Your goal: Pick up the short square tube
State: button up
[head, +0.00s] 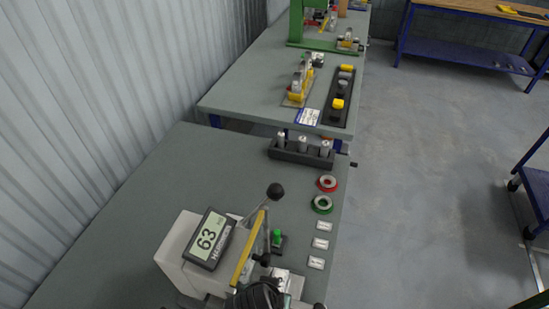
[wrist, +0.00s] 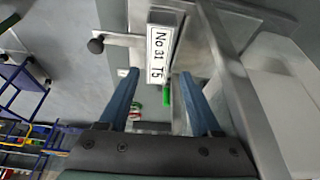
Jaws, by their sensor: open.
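In the head view a dark part, perhaps of my arm, covers the bottom middle beside a silvery block (head: 288,284).
A machine with a display (head: 209,238) reading 63 and a black-knobbed lever (head: 274,191) stands on the grey table (head: 160,190). Red (head: 327,183) and green (head: 322,204) rings and white labels line the right edge. A dark rack (head: 300,152) holds metal cylinders. The table's left part is clear.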

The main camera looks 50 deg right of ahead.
jog(key=shift+p+x, duration=0.75)
jog(key=shift+x, duration=2.35)
jog(key=shift+s, duration=0.2)
jog(key=shift+a, duration=0.1)
jog(key=shift+c, duration=0.3)
grip_shut()
